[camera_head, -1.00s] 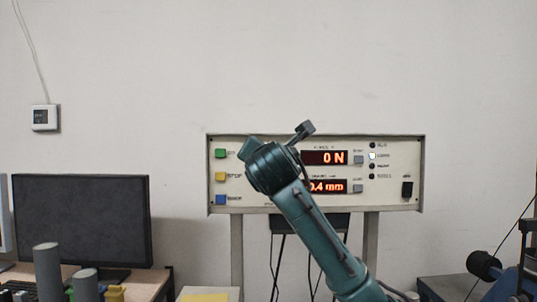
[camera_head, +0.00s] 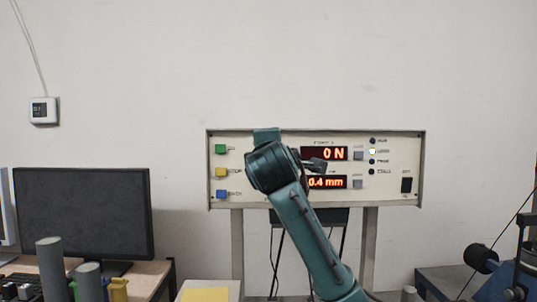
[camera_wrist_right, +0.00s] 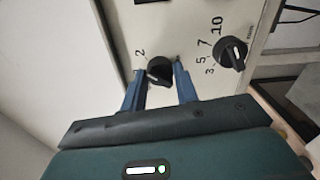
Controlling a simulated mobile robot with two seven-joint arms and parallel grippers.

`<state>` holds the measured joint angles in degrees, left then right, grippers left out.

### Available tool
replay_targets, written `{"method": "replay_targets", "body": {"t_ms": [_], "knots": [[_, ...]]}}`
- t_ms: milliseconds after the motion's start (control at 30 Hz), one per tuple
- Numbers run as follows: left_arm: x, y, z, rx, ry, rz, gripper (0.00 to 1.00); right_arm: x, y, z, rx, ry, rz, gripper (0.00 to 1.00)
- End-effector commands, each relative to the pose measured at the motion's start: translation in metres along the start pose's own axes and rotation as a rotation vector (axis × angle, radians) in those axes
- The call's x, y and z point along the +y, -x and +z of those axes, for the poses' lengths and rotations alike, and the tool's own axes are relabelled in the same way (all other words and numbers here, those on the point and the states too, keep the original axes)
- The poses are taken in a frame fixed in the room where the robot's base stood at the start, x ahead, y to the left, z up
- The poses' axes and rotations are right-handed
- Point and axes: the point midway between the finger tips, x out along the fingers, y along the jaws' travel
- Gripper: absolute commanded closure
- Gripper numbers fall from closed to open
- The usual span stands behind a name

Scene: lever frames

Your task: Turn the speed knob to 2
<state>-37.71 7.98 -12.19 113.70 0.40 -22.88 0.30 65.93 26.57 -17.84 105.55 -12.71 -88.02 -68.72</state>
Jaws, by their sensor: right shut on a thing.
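My right gripper (camera_wrist_right: 159,68) has its two blue fingers on either side of a black knob (camera_wrist_right: 158,76) and is shut on it. A short white mark shows on the knob's face. A printed "2" (camera_wrist_right: 139,52) stands just beyond the left finger in the right wrist view. The speed label is not readable there, and the fingers cover part of the knob's surroundings. In the head view my right arm hides the knob and fingers in front of the control panel (camera_head: 400,140). My left gripper is not in view.
A second black knob (camera_wrist_right: 232,53) sits close to the right finger, with 3, 5, 7 and 10 printed around it. The panel has red displays (camera_head: 325,153) reading 0 N and 0.4 mm, and coloured buttons (camera_head: 221,172). A monitor (camera_head: 80,210) stands at left.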

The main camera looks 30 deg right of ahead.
Motion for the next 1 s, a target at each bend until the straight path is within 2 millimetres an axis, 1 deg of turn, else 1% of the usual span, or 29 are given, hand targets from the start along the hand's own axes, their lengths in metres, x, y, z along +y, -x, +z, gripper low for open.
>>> {"method": "replay_targets", "body": {"t_ms": [100,333,833,867,1000], "knots": [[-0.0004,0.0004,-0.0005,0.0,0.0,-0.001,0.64,-0.0001,0.0001,-0.0004,0.0,-0.058,0.0,0.93],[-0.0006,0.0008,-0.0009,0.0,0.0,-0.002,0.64,0.0001,0.0,0.0002,-0.001,-0.121,0.0,0.93],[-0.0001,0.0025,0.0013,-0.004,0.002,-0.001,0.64,0.0001,0.0,0.0002,-0.001,-0.138,0.0,0.93],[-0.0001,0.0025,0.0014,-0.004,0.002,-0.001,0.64,0.0001,0.0,0.0002,-0.001,-0.138,0.0,0.69],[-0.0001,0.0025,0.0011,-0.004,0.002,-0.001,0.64,0.0001,0.0001,0.0001,0.0,-0.137,0.0,0.57]]}}
